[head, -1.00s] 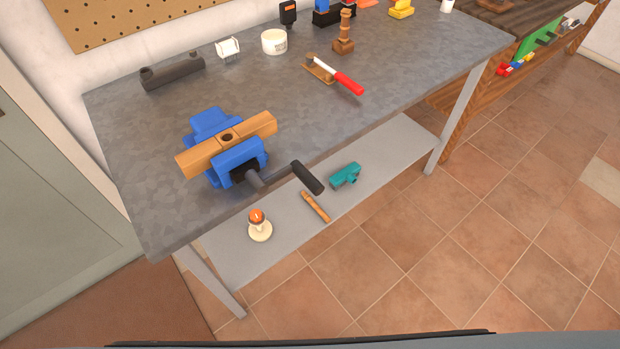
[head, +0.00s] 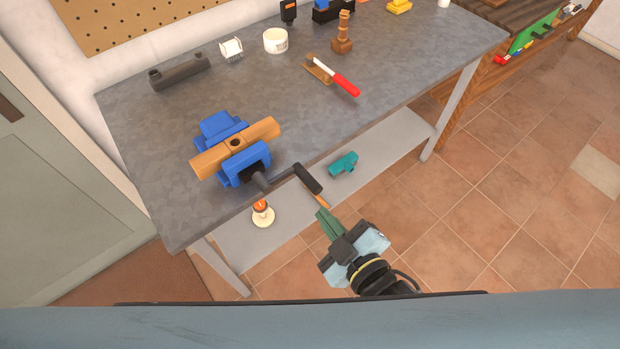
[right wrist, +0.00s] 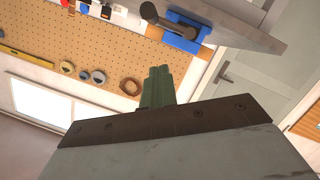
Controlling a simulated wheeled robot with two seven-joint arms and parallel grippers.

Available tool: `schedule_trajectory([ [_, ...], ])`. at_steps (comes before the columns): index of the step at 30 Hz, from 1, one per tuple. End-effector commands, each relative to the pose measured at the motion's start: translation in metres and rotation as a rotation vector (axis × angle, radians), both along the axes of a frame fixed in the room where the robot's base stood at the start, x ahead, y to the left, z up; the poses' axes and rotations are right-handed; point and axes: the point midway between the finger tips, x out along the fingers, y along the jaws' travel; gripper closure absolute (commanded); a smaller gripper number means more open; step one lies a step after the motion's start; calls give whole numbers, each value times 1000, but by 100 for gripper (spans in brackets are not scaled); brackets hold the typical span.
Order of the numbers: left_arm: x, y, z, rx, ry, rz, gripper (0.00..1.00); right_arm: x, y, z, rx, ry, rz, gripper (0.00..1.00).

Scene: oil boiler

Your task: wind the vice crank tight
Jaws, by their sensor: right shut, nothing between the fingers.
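The blue vice (head: 244,166) is mounted at the front edge of the grey workbench (head: 190,205), with a wooden piece (head: 210,163) across its jaws. Its dark crank handle (head: 307,178) sticks out past the bench edge to the right. My right gripper (head: 325,215) is shut and empty, just below and in front of the crank handle, apart from it. In the right wrist view the green fingers (right wrist: 158,88) are together, and the vice (right wrist: 182,32) shows upside down beyond them with the crank handle (right wrist: 150,13). My left gripper is not in view.
A red-handled tool (head: 346,86), a dark pipe (head: 180,72) and a white tub (head: 276,41) lie farther back on the bench. A lower shelf (head: 385,130) holds a teal item (head: 343,164) and an orange-and-white item (head: 262,213). The floor at right is clear.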

Motion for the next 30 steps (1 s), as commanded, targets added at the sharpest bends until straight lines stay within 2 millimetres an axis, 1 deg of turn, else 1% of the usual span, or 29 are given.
schedule_trajectory([
  [1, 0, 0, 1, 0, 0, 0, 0, 0, 1, 7, 2, -13, 3, 100],
  [3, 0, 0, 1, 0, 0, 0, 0, 0, 1, 11, 3, -21, 4, 100],
  [12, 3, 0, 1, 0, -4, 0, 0, 1, 2, 10, 4, -21, 4, 100],
  [16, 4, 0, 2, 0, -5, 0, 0, 8, 6, 9, 4, -22, 3, 100],
  [20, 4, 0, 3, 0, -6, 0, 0, 26, 15, 6, 5, -23, 4, 100],
  [30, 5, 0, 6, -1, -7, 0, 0, 88, 48, -9, 5, -22, 3, 100],
])
